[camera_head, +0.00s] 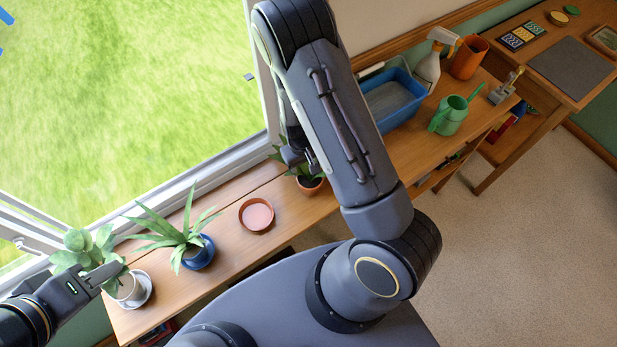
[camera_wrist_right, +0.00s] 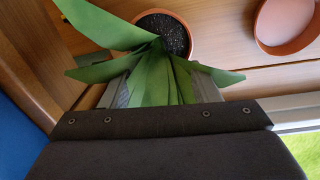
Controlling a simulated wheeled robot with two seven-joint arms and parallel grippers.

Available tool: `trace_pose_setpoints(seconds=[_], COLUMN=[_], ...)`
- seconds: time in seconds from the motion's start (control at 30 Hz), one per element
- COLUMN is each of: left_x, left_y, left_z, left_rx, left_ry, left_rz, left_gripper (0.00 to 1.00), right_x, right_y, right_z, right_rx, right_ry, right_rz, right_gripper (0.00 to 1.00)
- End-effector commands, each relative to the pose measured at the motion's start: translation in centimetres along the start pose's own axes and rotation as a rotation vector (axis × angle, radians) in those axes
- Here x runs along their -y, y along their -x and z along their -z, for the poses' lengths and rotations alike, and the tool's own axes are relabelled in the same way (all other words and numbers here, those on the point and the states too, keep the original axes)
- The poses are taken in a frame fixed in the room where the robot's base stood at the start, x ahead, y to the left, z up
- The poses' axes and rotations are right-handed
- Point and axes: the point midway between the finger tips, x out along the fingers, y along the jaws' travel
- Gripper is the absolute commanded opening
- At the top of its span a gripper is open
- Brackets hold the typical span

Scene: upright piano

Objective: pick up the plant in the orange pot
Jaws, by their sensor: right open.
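The plant in the orange pot (camera_head: 311,185) stands on the wooden shelf under the window, partly hidden behind my right arm in the head view. In the right wrist view its green leaves (camera_wrist_right: 158,75) spread in front of the dark soil and orange rim. My right gripper (camera_head: 293,158) is at the plant's leaves, open. In its wrist view the leaves overlap the fingers and hide part of them; I cannot tell whether they touch. My left gripper (camera_head: 108,275) is at the far left, beside the plant in the white pot (camera_head: 130,288); its finger gap cannot be made out.
An empty terracotta saucer (camera_head: 257,215) lies left of the orange pot, and a spiky plant in a blue pot (camera_head: 199,252) stands further left. A blue tray (camera_head: 392,100), green watering can (camera_head: 450,115), spray bottle (camera_head: 428,70) and orange container (camera_head: 468,58) stand to the right.

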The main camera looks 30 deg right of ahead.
Motion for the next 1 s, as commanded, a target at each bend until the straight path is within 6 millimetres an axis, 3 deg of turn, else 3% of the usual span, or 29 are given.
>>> trace_pose_setpoints(seconds=[0.3, 0.73, 1.0], left_x=[0.0, 0.0, -0.01], left_y=[0.01, 0.01, 0.02], left_z=[0.01, 0.01, 0.01], left_rx=[0.0, 0.0, 0.0], left_ry=[0.0, 0.0, 0.0], left_rz=[0.0, 0.0, 0.0], left_gripper=[0.36, 0.36, 0.36], right_x=[0.04, 0.04, 0.04], right_y=[-0.68, -0.65, -0.61], right_z=[-0.04, -0.03, -0.01], right_rx=[0.001, 0.001, 0.0], right_ry=[0.001, 0.0, 0.0], right_rz=[0.001, 0.001, 0.001], right_gripper=[0.56, 0.0, 0.0])
